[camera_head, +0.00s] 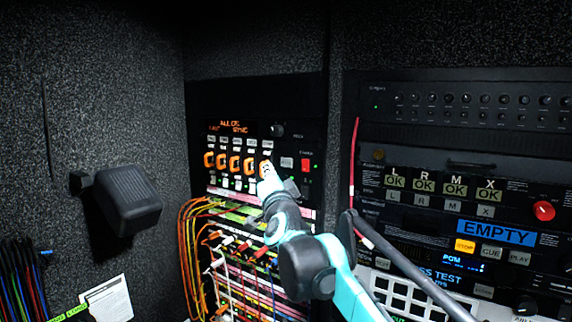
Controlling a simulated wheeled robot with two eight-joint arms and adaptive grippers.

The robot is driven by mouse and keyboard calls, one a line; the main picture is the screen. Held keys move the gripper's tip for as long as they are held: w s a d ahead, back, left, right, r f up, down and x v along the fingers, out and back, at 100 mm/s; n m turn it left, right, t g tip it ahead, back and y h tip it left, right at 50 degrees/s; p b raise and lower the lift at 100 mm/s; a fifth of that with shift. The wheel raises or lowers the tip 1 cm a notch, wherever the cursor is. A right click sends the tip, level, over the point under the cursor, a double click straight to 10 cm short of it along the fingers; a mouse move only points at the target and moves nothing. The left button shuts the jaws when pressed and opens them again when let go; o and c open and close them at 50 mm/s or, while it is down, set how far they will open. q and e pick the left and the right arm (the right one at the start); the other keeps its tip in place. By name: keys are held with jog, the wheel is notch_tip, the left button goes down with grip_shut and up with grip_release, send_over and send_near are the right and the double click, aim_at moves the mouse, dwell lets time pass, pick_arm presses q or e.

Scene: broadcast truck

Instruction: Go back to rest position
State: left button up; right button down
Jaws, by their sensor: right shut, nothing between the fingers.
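My right gripper (266,172) is in front of the left rack panel (257,108), at the right end of its row of orange-lit switches (222,161). The fingers are shut with nothing between them. The tip overlaps the rightmost switch in the picture; I cannot tell if it touches it. My right arm, light blue and dark grey, comes in from the lower right. My left gripper is not in view.
A patch bay (245,270) with many coloured cables lies below the panel. A right rack (460,170) has a red knob (543,211) and an "EMPTY" display (497,232). A black speaker-like box (128,198) juts from the left wall.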

jog(key=s+d+f+n+g+h+b, duration=0.1)
jog(key=s+d+f+n+g+b, duration=0.2)
jog(key=s+f+b, duration=0.9)
jog(key=s+d+f+n+g+h+b, duration=0.1)
jog(key=s+d+f+b, duration=0.8)
jog(key=f, duration=3.5)
jog(key=s+d+f+n+g+b, duration=0.6)
jog(key=s+f+b, duration=1)
jog(key=f, duration=1.2)
jog(key=g, duration=0.3)
jog(key=shift+s+d+f+h, duration=0.2)
jog(key=shift+s+h, duration=0.1)
jog(key=shift+h, duration=0.1)
